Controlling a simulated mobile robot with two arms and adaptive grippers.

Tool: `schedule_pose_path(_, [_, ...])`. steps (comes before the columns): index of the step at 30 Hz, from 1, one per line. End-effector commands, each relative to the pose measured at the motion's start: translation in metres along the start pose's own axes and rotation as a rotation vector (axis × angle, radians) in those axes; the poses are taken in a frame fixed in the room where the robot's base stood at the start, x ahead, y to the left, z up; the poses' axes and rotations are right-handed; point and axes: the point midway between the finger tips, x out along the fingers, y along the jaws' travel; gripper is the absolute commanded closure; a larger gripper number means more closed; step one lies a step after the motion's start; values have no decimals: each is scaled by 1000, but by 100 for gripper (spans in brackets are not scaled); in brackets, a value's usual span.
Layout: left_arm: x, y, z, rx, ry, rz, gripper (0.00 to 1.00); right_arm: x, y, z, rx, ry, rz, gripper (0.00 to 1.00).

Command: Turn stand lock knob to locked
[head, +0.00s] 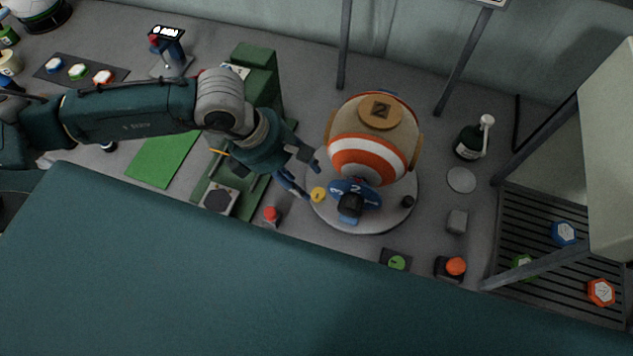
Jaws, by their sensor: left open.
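A round grey stand (385,219) carries a ball-shaped device (370,155) with orange and white bands and a tan cap marked 2. A blue numbered dial (369,190) with a black centre faces the front. A small yellow knob (318,194) sits at the stand's left edge and a small black knob (408,201) at its right; I cannot tell which is the lock knob or its setting. My left gripper (309,180) is open, fingers pointing right, close to the yellow knob. I cannot tell whether they touch. My right gripper is out of view.
A green press-like machine (258,80) stands behind my left arm. A red button (270,215), grey block (457,221) and orange button (455,267) are near the stand. A dark bottle (470,142) and slatted rack (540,233) are at right.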

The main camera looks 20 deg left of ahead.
Motion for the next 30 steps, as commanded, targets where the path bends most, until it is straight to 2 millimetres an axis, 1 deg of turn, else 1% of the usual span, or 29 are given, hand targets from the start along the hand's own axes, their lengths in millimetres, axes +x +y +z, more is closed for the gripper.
schedule_pose_path(1, [8,-1,2,-2,0,-4,55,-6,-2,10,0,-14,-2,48])
schedule_pose_path(3, [22,-2,2,-2,0,-5,55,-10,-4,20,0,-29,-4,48])
schedule_pose_path(6, [41,0,2,-2,-1,-3,55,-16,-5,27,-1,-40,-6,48])
schedule_pose_path(9, [57,-1,2,-1,-1,-3,55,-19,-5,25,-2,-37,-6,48])
schedule_pose_path(12, [69,0,2,-1,-2,-2,55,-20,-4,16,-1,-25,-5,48])
schedule_pose_path(15, [76,0,1,-1,-2,-2,55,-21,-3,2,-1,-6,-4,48])
schedule_pose_path(18, [79,0,1,-1,-2,-1,55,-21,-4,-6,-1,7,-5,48])
schedule_pose_path(24, [80,0,1,-1,-2,-1,55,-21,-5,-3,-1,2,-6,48])
schedule_pose_path(25, [79,0,1,-1,-2,-1,57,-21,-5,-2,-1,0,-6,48])
schedule_pose_path(27, [79,0,1,-1,-2,-1,71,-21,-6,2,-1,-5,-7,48])
schedule_pose_path(29, [79,0,1,-1,-2,-1,83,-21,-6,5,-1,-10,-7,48])
schedule_pose_path(30, [79,0,1,-1,-3,-1,91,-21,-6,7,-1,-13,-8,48])
